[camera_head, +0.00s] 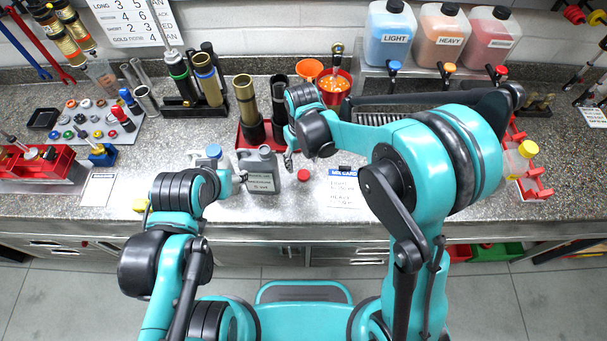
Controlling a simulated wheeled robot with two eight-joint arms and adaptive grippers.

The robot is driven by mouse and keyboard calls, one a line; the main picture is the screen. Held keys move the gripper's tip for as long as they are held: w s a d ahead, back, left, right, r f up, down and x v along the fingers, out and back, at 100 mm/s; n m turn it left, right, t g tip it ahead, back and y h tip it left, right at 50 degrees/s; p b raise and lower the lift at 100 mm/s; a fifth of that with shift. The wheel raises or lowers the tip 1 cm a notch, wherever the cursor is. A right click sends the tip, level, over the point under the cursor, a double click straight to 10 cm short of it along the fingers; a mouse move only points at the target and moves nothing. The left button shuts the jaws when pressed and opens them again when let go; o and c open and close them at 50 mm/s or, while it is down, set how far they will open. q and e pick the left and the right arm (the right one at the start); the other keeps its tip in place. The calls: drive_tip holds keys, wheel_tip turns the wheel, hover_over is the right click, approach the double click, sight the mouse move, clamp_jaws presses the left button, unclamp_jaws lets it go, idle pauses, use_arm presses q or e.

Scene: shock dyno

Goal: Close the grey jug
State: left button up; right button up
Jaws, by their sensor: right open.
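The grey jug (262,183) stands upright on the counter near the middle, with a white label on its front and a dark neck at the top with no coloured cap visible on it. A red cap (303,175) lies on the counter just right of the jug. My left gripper (241,177) is at the jug's left side; whether it touches the jug or is open or shut is unclear. My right gripper (289,160) is open, pointing down above the counter between the jug and the red cap, with nothing visible in it.
A pale jug with a blue cap (213,151) stands behind my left gripper. A paper card (343,190) lies right of the red cap.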

sight(303, 174)
drive_tip(key=f, duration=0.3)
drive_tip(key=f+b, duration=0.1)
drive_tip(key=f, duration=0.1)
drive_tip(key=shift+s+d, duration=0.15)
drive_tip(key=shift+s, duration=0.15)
drive_tip(key=c, duration=0.8)
